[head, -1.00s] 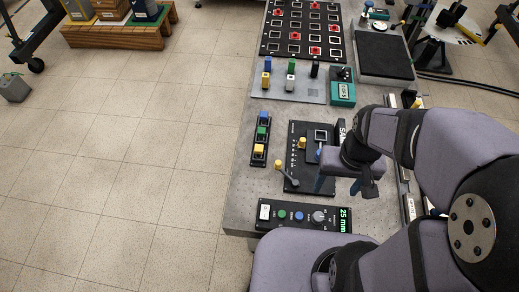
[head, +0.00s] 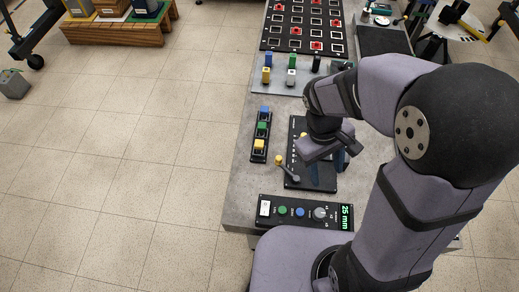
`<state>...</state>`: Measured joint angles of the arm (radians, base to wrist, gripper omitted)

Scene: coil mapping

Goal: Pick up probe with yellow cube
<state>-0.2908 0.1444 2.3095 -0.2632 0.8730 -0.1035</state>
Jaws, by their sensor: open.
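A yellow block (head: 266,75), which looks like the probe with the yellow cube, stands upright on the grey plate near the left edge of the bench. A blue block (head: 269,60) stands just behind it. My gripper (head: 328,167) is open and empty, its blue fingers pointing down over the black lever panel (head: 293,128). It is nearer the camera and to the right of the yellow block, well apart from it. My arm hides part of the panel.
Green, white and black blocks stand beside the yellow one on the plate (head: 259,90). A black rack (head: 257,157) holds blue, green and yellow cubes. A control box (head: 330,227) reads 25 mm. A black grid board (head: 284,37) lies behind.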

